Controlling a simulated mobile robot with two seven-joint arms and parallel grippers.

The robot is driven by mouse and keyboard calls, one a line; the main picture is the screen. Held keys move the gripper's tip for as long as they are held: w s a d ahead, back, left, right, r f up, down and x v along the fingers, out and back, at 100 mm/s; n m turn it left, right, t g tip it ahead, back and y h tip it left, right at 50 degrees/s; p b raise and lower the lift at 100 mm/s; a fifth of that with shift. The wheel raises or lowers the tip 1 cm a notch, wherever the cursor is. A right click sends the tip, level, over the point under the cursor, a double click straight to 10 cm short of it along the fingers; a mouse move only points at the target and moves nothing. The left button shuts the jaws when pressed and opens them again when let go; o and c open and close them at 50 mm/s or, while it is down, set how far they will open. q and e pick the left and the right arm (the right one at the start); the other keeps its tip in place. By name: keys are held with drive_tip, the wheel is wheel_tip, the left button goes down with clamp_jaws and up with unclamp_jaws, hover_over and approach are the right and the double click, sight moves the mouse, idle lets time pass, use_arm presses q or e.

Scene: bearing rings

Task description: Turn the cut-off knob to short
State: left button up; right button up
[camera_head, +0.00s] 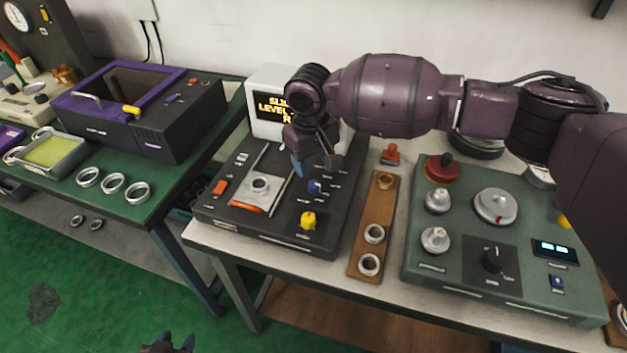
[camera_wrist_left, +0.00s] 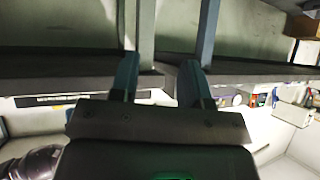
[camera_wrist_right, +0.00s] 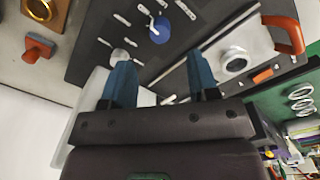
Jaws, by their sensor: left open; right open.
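A black device (camera_head: 335,222) stands on the middle table. It carries a blue knob (camera_head: 315,187) and a yellow knob (camera_head: 308,220); their labels are too small to read, so I cannot tell which is the cut-off knob. My right gripper (camera_head: 316,164) is open above the device's back part, just behind the blue knob. In the right wrist view, the blue knob (camera_wrist_right: 160,30) lies beyond the open fingers (camera_wrist_right: 161,82), and a small grey knob (camera_wrist_right: 120,56) is near the left finger. My left gripper (camera_head: 170,346) is open and empty, low over the floor; its fingers show in the left wrist view (camera_wrist_left: 158,80).
A ring (camera_head: 260,185) sits on the device's slide. A lit sign (camera_head: 268,108) stands behind it. A wooden strip (camera_head: 366,238) with rings and a green panel (camera_head: 450,255) with several knobs stand to the right. A purple-framed machine (camera_head: 140,110) is at left.

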sight(314, 183)
wheel_tip(314, 183, down, 6)
drive_tip(key=shift+w+d+r+b, duration=0.1)
drive_tip(key=shift+r+b, duration=0.05)
drive_tip(key=shift+b, duration=0.3)
drive_tip(key=shift+f, duration=0.5)
use_arm(q)
drive_tip(key=shift+w+d, duration=0.15)
drive_tip(key=shift+w, duration=0.45)
use_arm(e)
drive_tip(key=shift+f, duration=0.15)
drive_tip(key=c, duration=0.9)
use_arm(q)
drive_tip(key=shift+s+f, duration=0.1)
drive_tip(key=shift+f, duration=0.1)
